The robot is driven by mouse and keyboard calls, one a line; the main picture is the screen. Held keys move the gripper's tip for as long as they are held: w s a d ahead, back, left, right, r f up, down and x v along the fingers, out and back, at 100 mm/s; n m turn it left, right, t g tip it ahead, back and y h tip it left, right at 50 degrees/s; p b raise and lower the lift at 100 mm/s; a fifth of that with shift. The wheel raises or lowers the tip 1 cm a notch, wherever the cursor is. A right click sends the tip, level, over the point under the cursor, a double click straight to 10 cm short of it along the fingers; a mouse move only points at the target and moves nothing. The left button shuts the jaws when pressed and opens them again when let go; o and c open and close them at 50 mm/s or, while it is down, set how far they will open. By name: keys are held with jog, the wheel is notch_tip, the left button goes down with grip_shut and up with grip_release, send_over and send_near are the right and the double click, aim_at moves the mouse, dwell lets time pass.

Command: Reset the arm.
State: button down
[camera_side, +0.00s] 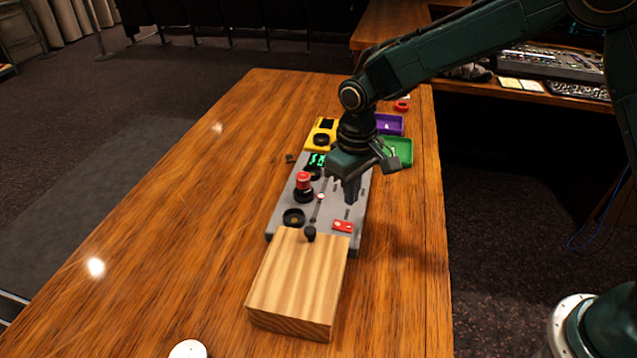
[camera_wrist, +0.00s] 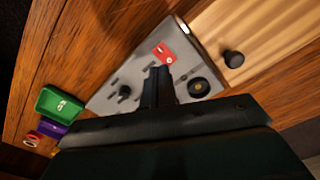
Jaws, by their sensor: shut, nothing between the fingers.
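My gripper (camera_side: 351,190) is shut and empty. In the side view it hangs from my dark green arm above the right part of a grey control panel (camera_side: 279,240), pointing down. In the wrist view the closed fingers of my gripper (camera_wrist: 158,75) show over the grey panel (camera_wrist: 180,52), near a red switch piece (camera_wrist: 164,53). The panel carries a red-topped knob (camera_side: 303,182), a black round dial (camera_side: 293,217) and the red piece (camera_side: 343,226). My gripper and wrist hide part of the panel. I cannot tell the exact gap between fingertips and panel.
A wooden block (camera_side: 297,282) with a black knob (camera_side: 310,234) stands at the panel's near end. Yellow (camera_side: 321,133), purple (camera_side: 390,124) and green (camera_side: 402,151) boxes sit beyond the panel. A white round object (camera_side: 188,349) is at the near edge. The table's left side is clear.

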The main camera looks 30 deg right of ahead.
jog(key=s+d+r+m+t, duration=0.1)
jog(key=s+d+r, duration=0.4)
jog(key=r, duration=0.3)
jog(key=s+d+r+t, duration=0.2)
jog(key=s+d+r, duration=0.25)
jog(key=r, duration=0.25)
jog(key=s+d+r+m+t, duration=0.1)
jog(key=s+d, duration=0.2)
jog(key=s, duration=0.5)
jog(key=s+d+r+m+t, duration=0.1)
jog(key=s+d+r, duration=0.1)
jog(key=s, duration=0.7)
jog(key=shift+s+d+t, duration=0.2)
jog(key=shift+d+t, duration=0.1)
jog(key=shift+d, duration=0.3)
